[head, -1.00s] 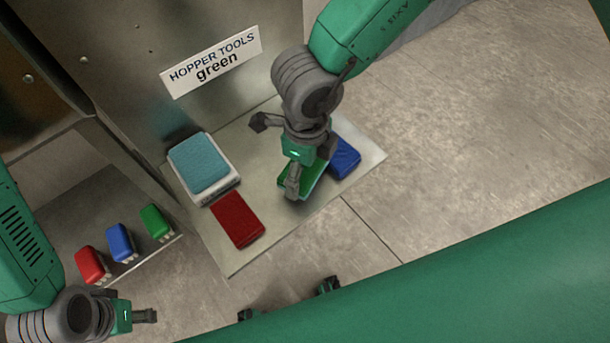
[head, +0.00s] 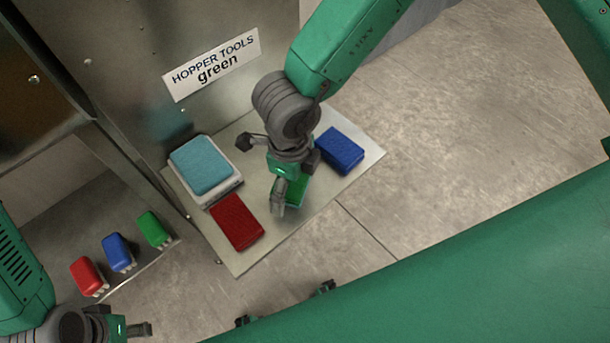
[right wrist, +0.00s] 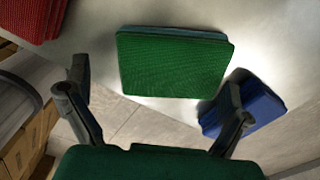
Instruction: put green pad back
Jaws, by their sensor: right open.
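The green pad (head: 296,190) lies on the metal shelf (head: 312,210), between a red pad and a blue pad. My right gripper (head: 262,176) is open and empty above it and hides part of it in the head view. In the right wrist view the green pad (right wrist: 172,65) lies flat beyond the fingertips, with the two spread fingers apart from it. My left gripper (head: 138,329) is at the lower left, away from the shelf; its jaw opening is unclear. A sign (head: 212,65) on the metal wall reads "HOPPER TOOLS green".
The red pad (head: 236,222) and blue pad (head: 340,150) flank the green one. A teal pad (head: 202,165) sits on a white block (head: 225,193) at the shelf's left. Small red (head: 86,275), blue (head: 117,251) and green (head: 153,228) brush-like items stand on a lower ledge.

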